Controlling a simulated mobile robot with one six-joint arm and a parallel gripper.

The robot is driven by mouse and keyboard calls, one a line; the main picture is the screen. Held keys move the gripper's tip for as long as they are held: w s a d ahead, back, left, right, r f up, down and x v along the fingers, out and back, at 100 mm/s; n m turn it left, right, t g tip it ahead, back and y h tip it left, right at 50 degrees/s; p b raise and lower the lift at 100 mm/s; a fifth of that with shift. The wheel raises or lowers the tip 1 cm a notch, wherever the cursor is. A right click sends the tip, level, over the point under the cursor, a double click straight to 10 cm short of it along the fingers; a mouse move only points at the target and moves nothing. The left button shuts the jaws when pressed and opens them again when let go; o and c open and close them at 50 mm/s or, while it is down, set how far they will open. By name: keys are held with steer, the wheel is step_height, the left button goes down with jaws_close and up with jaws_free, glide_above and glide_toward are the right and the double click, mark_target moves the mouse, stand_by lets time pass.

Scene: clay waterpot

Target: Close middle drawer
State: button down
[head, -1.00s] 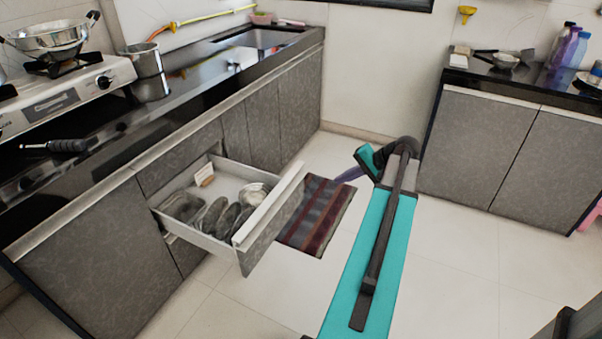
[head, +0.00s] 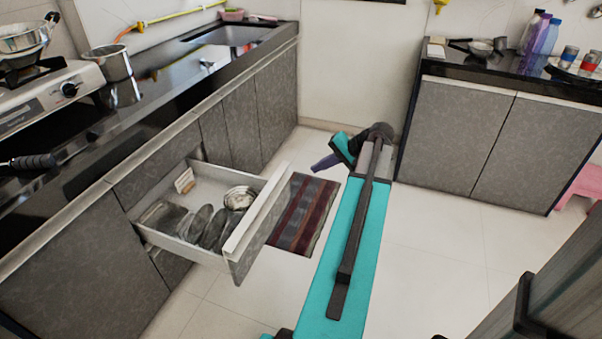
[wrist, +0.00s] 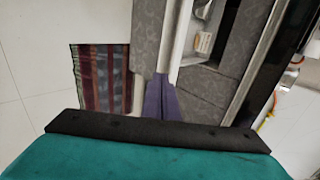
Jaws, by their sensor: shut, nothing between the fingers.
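The drawer (head: 257,228) stands pulled out from the grey cabinet under the left counter. It holds several metal dishes and a small box, and its front faces right. My gripper (head: 322,164) is shut and empty, beyond the drawer front and to its right, above the floor by the mat. In the wrist view the shut purple fingers (wrist: 161,100) overlap the lower part of the grey drawer front (wrist: 147,45). I cannot tell whether they touch it. Part of the drawer's inside with the small box (wrist: 204,42) shows to the right.
A striped mat (head: 303,212) lies on the floor behind the drawer front. The left counter (head: 150,118) carries a stove, a steel pot (head: 110,64) and a sink. Another cabinet (head: 465,130) stands at the right.

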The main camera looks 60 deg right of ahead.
steer(key=w+r+b+x, duration=0.1)
steer(key=b+x, duration=0.2)
steer(key=x, duration=0.9)
steer(key=shift+w+a+r, duration=0.2)
steer(key=shift+w+a, duration=0.05)
steer(key=shift+w, duration=0.25)
